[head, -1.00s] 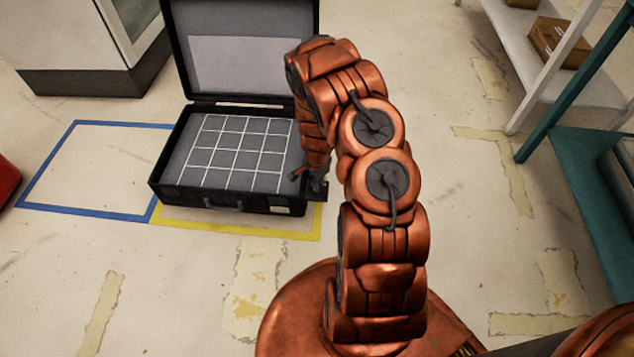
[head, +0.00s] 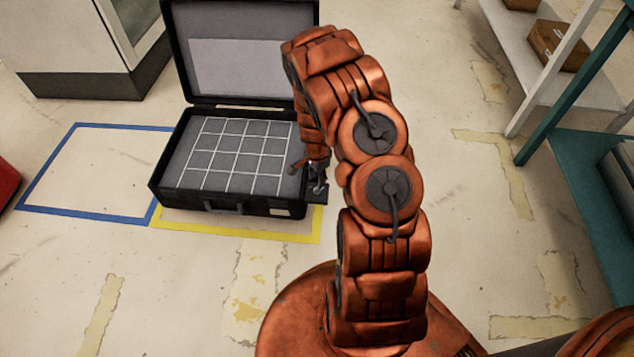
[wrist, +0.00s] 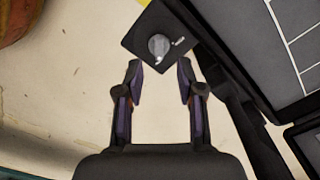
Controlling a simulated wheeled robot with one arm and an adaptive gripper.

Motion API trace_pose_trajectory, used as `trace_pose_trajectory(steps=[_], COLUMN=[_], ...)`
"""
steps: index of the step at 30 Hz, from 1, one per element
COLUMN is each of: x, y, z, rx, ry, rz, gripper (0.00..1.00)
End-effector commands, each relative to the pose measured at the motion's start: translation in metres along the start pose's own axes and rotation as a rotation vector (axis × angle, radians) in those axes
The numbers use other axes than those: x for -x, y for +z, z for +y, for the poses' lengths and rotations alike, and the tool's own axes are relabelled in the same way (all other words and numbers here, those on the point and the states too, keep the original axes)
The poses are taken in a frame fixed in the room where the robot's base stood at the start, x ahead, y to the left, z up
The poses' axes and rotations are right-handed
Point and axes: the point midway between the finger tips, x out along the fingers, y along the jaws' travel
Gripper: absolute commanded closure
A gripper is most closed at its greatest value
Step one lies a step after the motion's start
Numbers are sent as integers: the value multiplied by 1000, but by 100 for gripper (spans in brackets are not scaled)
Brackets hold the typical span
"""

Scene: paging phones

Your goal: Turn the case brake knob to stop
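The brake knob (wrist: 159,46) is a small grey round knob on a square black plate (wrist: 146,24) beside the case. A white mark on the plate lies right of the knob, and a small light mark shows at the knob's lower edge. In the head view the plate (head: 316,195) sticks out at the right side of the open black case (head: 188,200). My gripper (wrist: 160,75) is open and empty, its two fingertips apart just below the knob in the wrist view, not around it. In the head view my gripper (head: 317,172) is at the plate, partly hidden by my arm.
The case has a white grid inside and a raised lid (head: 240,62). It stands partly over a yellow floor outline (head: 235,230). A blue outline (head: 85,210) lies left of it. Shelves (head: 560,95) stand at right, a cabinet (head: 75,45) at back left. Front floor is clear.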

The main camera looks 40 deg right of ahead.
Motion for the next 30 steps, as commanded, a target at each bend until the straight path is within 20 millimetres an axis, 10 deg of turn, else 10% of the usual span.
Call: trace_pose_trajectory(steps=[15, 30], x=[69, 76], y=[0, 0], z=[1, 1], rx=[1, 0], ry=[2, 2], rz=[-1, -1], gripper=[62, 62])
